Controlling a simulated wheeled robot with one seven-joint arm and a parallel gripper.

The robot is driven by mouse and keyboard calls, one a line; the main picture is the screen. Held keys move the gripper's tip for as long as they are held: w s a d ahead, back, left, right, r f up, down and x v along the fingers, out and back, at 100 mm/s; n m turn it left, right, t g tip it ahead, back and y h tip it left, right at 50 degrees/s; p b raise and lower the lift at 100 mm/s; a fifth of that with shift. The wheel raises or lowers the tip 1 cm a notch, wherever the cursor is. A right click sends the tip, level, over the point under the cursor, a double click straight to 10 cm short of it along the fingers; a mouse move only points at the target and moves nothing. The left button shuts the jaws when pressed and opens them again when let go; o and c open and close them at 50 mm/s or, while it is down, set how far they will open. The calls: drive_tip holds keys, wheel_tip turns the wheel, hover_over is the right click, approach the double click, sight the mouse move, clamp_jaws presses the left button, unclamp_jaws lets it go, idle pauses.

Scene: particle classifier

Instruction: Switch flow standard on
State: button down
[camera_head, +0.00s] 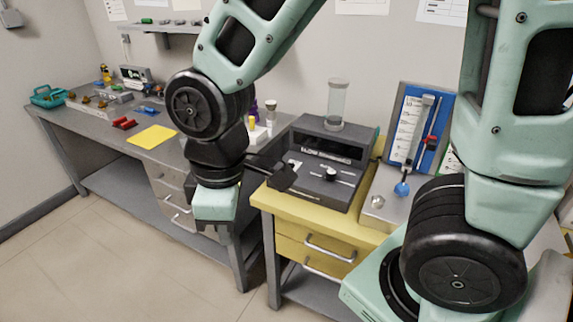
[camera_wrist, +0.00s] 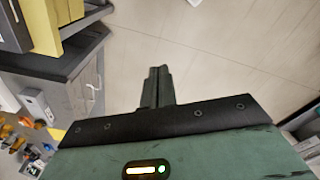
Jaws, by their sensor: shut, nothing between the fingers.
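The flow standard appears to be the dark box (camera_head: 318,190) on the yellow bench; its lettering is only partly legible. A clear upright cylinder (camera_head: 337,104) stands at its back. Its sloped front has a small light panel (camera_head: 295,166) at left, partly behind a black part of my wrist, and a knob (camera_head: 331,173) with a white mark. I cannot tell the switch's state. My gripper (camera_head: 223,236) points down in front of the benches, left of the box and apart from it. In the wrist view its fingers (camera_wrist: 158,72) are together and empty, over the floor.
A yellow drawer bench (camera_head: 300,224) stands beside a long grey table (camera_head: 105,133) holding small parts, a yellow sheet (camera_head: 152,136) and a teal basket (camera_head: 47,96). A blue panel with a tube (camera_head: 415,125) stands right of the box. Floor in front is clear.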

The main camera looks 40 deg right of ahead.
drive_tip(key=w+d+f+n+h, duration=0.1)
drive_tip(key=w+d+f+n, duration=0.15)
drive_tip(key=w+d, duration=0.4)
drive_tip(key=w+d+f+n+h, duration=0.1)
drive_tip(key=w+d+f+n, duration=0.2)
drive_tip(key=w, duration=0.6)
drive_tip(key=w+d+f+n+h, duration=0.1)
drive_tip(key=w+d+n, duration=0.2)
drive_tip(key=d, duration=0.5)
drive_tip(key=w+d+f+n+t+h, duration=0.1)
drive_tip(key=w+d+f+n, duration=0.1)
drive_tip(key=w+d, duration=0.3)
drive_tip(key=d+n, duration=0.1)
drive_tip(key=d, duration=0.3)
drive_tip(key=shift+f+n+h, duration=0.25)
drive_tip(key=shift+n+h, duration=0.1)
drive_tip(key=shift+h, duration=0.05)
drive_tip(key=shift+f, duration=0.1)
drive_tip(key=p+x, duration=0.2)
drive_tip(key=x, duration=0.7)
drive_tip(key=shift+d+f, duration=0.1)
drive_tip(key=shift+d, duration=0.05)
drive_tip(key=d, duration=0.1)
drive_tip(key=w+d+p, duration=0.1)
drive_tip(key=d, duration=0.1)
drive_tip(key=shift+w+f, duration=0.15)
drive_tip(key=shift+f, duration=0.05)
drive_tip(key=shift+w+d, duration=0.25)
drive_tip(key=shift+d, duration=0.15)
